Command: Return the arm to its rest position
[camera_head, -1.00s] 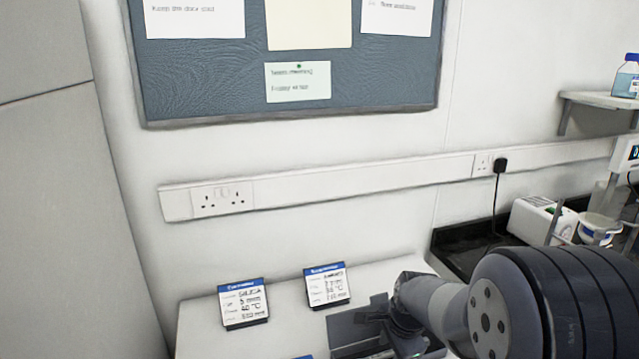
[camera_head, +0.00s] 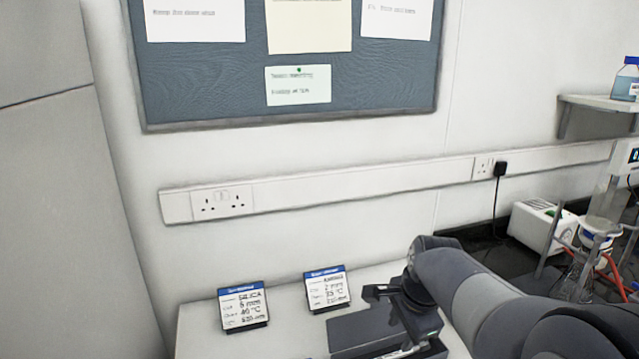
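My arm reaches in from the lower right, and my gripper (camera_head: 382,292) is at its end, above the white bench (camera_head: 285,300).
Two label cards, a left one (camera_head: 243,306) and a right one (camera_head: 327,288), stand on the bench. At right are a white device (camera_head: 540,222), glassware (camera_head: 578,275), a red tube (camera_head: 612,272) and a shelf bottle (camera_head: 626,80). A wall trunking (camera_head: 330,187) runs behind.

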